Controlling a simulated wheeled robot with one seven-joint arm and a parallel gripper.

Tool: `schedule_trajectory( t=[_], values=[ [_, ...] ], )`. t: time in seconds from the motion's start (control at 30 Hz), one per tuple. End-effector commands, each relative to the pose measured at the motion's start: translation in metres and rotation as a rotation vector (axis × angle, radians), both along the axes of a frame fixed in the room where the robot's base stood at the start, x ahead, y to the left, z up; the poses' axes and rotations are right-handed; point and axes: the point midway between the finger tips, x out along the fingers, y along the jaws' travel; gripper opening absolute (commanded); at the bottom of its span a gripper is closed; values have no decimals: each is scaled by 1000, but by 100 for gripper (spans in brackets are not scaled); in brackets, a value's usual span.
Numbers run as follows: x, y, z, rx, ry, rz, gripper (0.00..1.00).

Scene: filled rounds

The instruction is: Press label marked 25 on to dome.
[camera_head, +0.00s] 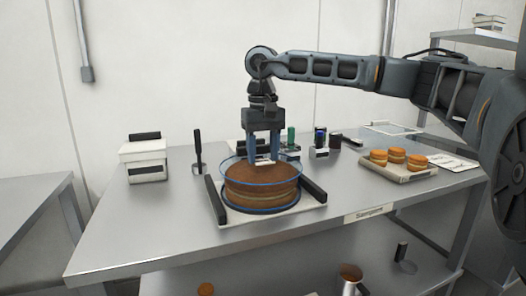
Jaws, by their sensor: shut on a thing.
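A brown layered round cake (260,190) stands on a pale board with dark side handles. A clear dome with blue edges (300,176) surrounds it; its wall is hard to make out. My gripper (264,159) points straight down over the middle of the dome's top. Its blue fingers are shut on a small white label (265,162). The number on the label is too small to read. I cannot tell whether the label touches the dome.
A white box (144,160) and an upright dark-handled tool (198,152) stand to the left. Small bottles (320,142) stand behind. A tray of filled rounds (398,162) lies to the right, beside a printed sheet (448,162). The table's front left is clear.

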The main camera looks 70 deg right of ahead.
Motion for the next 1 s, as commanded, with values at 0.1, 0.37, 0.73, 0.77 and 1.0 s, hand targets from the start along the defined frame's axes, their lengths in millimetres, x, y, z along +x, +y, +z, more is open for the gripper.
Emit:
schedule_trajectory(
  t=[0.1, 0.37, 0.73, 0.77, 1.0],
  values=[
    [0, 0, -2, 0, 0, 0, 41],
    [0, 0, -2, 0, 0, 0, 69],
    [0, 0, -2, 0, 0, 0, 88],
    [0, 0, -2, 0, 0, 0, 91],
    [0, 0, -2, 0, 0, 0, 100]
  ],
)
